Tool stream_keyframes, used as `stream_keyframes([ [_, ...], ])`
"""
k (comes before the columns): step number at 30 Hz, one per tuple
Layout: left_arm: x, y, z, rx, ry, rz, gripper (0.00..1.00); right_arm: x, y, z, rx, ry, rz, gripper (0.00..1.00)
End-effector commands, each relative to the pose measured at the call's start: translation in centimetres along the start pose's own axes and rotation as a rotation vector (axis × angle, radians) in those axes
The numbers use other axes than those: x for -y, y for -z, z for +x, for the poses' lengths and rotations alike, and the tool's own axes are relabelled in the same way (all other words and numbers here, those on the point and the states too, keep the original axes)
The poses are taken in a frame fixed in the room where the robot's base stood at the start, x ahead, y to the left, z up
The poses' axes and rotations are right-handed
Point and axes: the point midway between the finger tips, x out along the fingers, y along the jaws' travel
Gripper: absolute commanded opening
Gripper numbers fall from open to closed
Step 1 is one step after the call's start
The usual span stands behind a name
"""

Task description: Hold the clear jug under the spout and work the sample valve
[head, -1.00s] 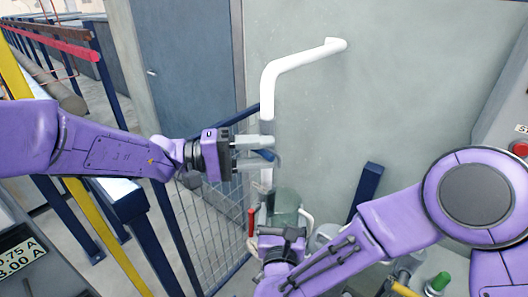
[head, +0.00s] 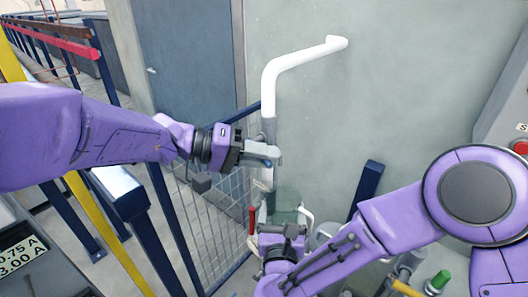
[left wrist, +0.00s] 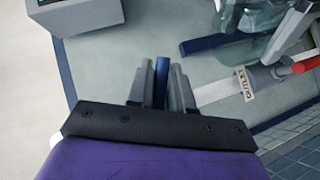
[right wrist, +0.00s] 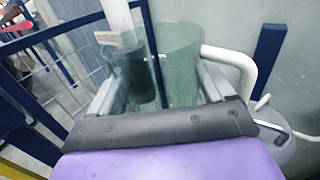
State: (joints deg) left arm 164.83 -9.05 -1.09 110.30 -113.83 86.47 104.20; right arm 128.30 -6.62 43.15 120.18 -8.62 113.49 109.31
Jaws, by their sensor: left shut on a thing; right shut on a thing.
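The sample valve's blue lever (left wrist: 161,84) sits between the fingers of my left gripper (left wrist: 161,88), which is shut on it. In the head view my left gripper (head: 272,155) is at the white vertical pipe (head: 268,92) and hides the lever. The clear greenish jug (head: 287,196) is upright below it, and my right gripper (right wrist: 160,92) is shut on it, one finger on each side. The jug fills the middle of the right wrist view (right wrist: 182,55). The pipe's lower end shows there at the jug's mouth; I cannot tell how far inside it is.
A tag reading OUTLET (left wrist: 242,86) and a red handle (left wrist: 305,65) are near the jug. A mesh fence (head: 205,222) stands to the left and a blue post (head: 366,190) to the right. A green-capped item (head: 439,280) is at lower right.

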Motion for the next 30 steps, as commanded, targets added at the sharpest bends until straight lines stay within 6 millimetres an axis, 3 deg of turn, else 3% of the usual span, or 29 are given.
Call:
stream_keyframes([
  [8,0.1,0.0,0.0,0.0,0.01,0.011,0.0,0.0,0.0,0.0,0.0,0.0,0.0,0.5],
  [9,0.1,0.0,0.0,0.0,0.01,0.011,0.27,0.0,0.0,0.0,0.0,0.0,0.0,0.5],
  [11,0.1,0.0,0.0,0.0,0.009,0.01,0.4,0.0,0.0,0.0,0.0,0.0,0.0,0.5],
  [21,0.0,0.0,-0.6,-0.001,0.008,0.009,0.4,0.0,0.0,0.0,0.0,0.0,0.0,0.5],
  [23,-0.1,0.1,-1.6,-0.003,0.007,0.009,0.4,0.0,0.0,0.0,0.0,0.0,0.0,0.5],
  [30,0.0,0.1,-7.6,-0.002,0.01,0.01,0.4,0.0,0.0,0.0,0.0,0.0,0.0,0.5],
])
